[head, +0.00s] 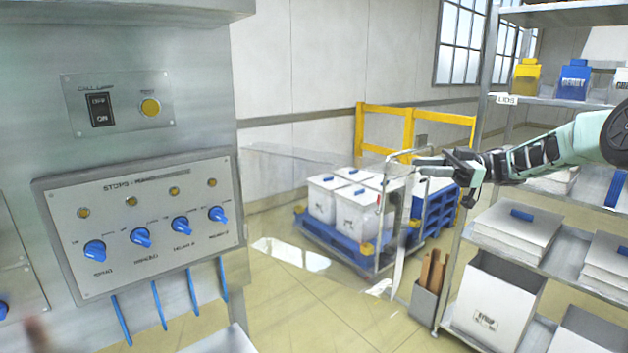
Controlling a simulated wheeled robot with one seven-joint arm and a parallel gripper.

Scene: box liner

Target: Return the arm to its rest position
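My arm reaches in from the right edge in the head view, with its pale green and black links raised in front of the shelving. My gripper (431,164) is at the arm's left end and points left. It is small and dark here, and I cannot tell whether its fingers are open or shut. A clear, film-like sheet (300,158) shows to the left of the gripper, with a pale strip (402,235) below it. I cannot tell whether the gripper touches either.
A steel panel (140,222) with blue knobs fills the left. White boxes (355,212) stand on a blue pallet cart (335,245) at centre, before a yellow barrier (384,112). Steel shelving (560,255) with bins and stacked sheets stands right.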

